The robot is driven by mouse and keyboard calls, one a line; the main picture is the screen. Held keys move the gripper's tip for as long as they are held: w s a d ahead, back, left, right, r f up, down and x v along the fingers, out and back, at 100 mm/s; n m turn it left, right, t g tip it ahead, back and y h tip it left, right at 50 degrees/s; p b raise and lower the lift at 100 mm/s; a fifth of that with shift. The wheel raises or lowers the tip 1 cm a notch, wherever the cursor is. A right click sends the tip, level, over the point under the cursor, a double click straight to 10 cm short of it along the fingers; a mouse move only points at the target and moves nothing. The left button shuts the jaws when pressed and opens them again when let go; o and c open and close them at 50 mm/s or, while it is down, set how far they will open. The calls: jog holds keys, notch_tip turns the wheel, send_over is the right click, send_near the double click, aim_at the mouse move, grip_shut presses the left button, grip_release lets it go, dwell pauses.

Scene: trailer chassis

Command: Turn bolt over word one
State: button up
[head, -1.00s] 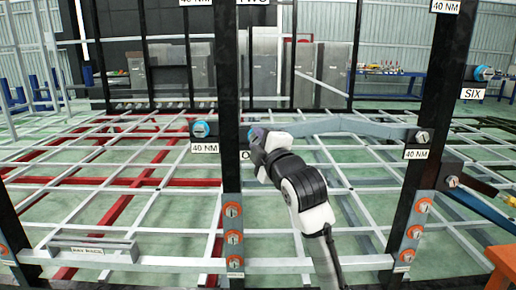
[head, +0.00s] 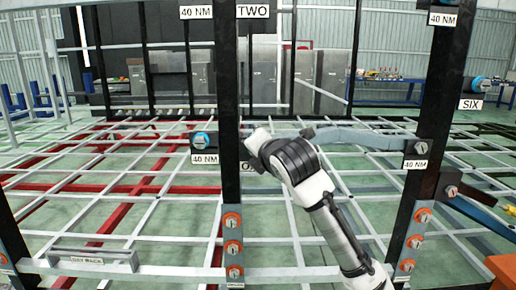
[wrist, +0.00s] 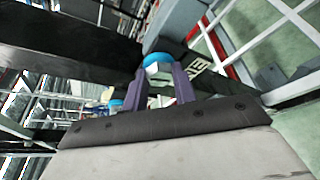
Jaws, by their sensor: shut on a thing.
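The bolt over the word one shows in the wrist view as a blue-ringed head (wrist: 158,62) on a grey bracket. My gripper (wrist: 160,78) has its two purple fingers on either side of this head and is shut on it. A white label (wrist: 195,65) sits beside the bolt, its letters tilted and hard to read. In the head view my gripper (head: 252,138) is at the black post (head: 231,110) and hides the bolt. Only the first part of the label (head: 245,167) under it shows.
A grey bar (head: 365,138) runs behind my arm to the right post (head: 440,100). Orange-ringed bolts (head: 233,247) line the lower post. A blue bolt (head: 480,84) is over SIX.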

jog(key=shift+a+r+n+g+h+p, duration=0.1)
jog(key=shift+r+n+g+h+p, duration=0.1)
jog(key=shift+n+h+p, duration=0.8)
jog(key=shift+a+r+n+g+h+p, duration=0.2)
jog(key=shift+n+h, duration=0.5)
jog(key=shift+n, duration=0.8)
jog(key=shift+d+f, duration=0.1)
jog(key=shift+d, duration=0.05)
jog(key=o, duration=1)
jog(key=shift+f, duration=0.1)
jog(key=a+b+v, duration=0.1)
jog(key=v, duration=1.2)
jog(key=shift+s+d, duration=0.35)
jog(key=shift+d, duration=0.1)
